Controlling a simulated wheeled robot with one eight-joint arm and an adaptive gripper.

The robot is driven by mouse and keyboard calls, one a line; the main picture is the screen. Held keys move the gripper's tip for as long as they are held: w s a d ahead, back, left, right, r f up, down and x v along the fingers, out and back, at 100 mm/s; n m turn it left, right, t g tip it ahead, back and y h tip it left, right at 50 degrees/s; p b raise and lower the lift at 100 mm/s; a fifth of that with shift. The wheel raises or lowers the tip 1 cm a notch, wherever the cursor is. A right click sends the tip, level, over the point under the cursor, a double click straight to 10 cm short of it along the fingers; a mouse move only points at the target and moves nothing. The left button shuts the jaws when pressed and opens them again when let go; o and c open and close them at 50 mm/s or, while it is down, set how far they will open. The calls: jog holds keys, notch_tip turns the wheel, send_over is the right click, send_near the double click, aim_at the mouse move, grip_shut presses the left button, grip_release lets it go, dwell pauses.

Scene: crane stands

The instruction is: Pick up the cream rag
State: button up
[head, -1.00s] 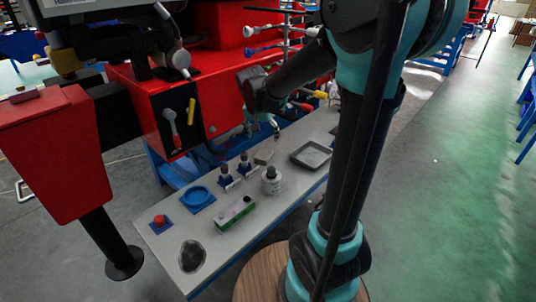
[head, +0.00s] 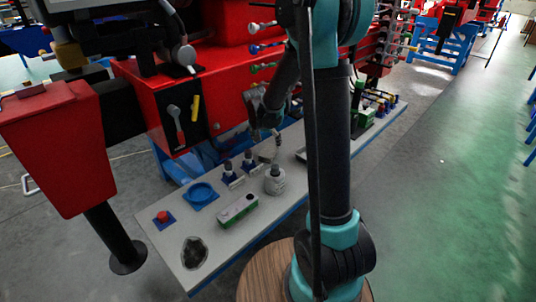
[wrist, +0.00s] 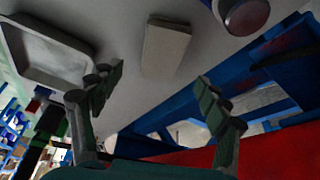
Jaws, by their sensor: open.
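The cream rag (wrist: 166,48) shows in the wrist view as a small, flat, beige rectangle on the grey bench top. It lies beyond my fingertips, roughly centred between them. My gripper (wrist: 160,88) is open and empty, its two fingers spread wide apart and not touching the rag. In the head view my gripper (head: 268,148) hangs low over the bench, behind the grey bottle. There the rag is mostly hidden by my gripper and I cannot make it out clearly.
A metal tray (wrist: 42,52) lies on the other side. A red cabinet (head: 150,95) stands behind.

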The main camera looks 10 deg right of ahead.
aim_at(268, 151)
jog(key=shift+a+x, duration=0.15)
jog(key=shift+x, duration=1.3)
jog(key=shift+a+x, duration=0.15)
jog(key=shift+x, duration=1.25)
jog(key=shift+f, duration=0.35)
jog(key=shift+s, duration=0.1)
jog(key=shift+c, duration=0.6)
jog(key=c, duration=1.2)
notch_tip(268, 151, up, 10)
jog(key=shift+r, duration=0.25)
